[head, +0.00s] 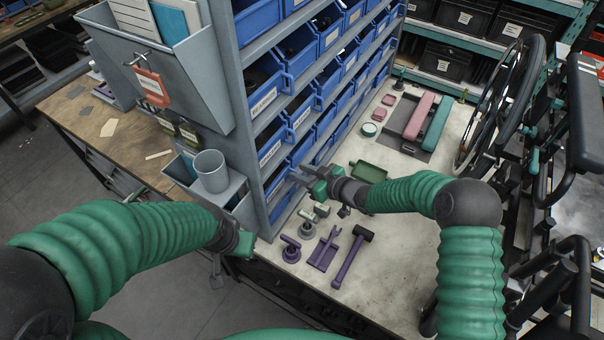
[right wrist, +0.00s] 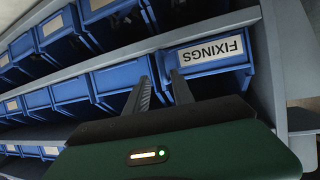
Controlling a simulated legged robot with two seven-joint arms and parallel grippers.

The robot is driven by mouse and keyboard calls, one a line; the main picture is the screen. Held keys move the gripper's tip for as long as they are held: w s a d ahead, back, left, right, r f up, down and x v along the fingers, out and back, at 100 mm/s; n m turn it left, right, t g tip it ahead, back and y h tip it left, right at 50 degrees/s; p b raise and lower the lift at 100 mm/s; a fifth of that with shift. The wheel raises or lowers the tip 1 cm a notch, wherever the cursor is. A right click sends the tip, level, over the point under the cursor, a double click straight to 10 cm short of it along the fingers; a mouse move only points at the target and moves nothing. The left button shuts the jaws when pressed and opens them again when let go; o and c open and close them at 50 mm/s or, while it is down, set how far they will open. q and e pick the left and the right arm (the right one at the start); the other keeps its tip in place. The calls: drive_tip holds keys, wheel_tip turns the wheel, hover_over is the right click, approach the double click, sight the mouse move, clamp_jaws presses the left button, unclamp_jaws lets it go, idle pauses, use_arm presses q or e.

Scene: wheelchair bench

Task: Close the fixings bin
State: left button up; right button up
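The fixings bin (head: 272,135) is a blue bin at the near end of the rack, in a row below the bearings bin. Its white label appears upside down in the right wrist view (right wrist: 209,52), beside the grey end panel. I cannot tell exactly how far out it stands. My right gripper (head: 300,177) is in front of the rack, close to this bin. Its two dark fingers are apart and empty in the right wrist view (right wrist: 162,88), pointing at the bin's edge beside its neighbour; contact is unclear. My left gripper (head: 222,265) hangs low near the bench's edge, its fingers unclear.
Several blue bins fill the rack (head: 248,150). A grey cup (head: 211,172) sits on the rack's side. A wheelchair wheel (head: 490,110) stands at right.

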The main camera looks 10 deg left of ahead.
drive_tip(key=shift+s, duration=0.1)
drive_tip(key=b+v, duration=0.2)
drive_tip(key=v, duration=1.4)
drive_tip(key=shift+d, duration=0.45)
drive_tip(key=shift+a+r, duration=0.1)
drive_tip(key=shift+a, duration=0.05)
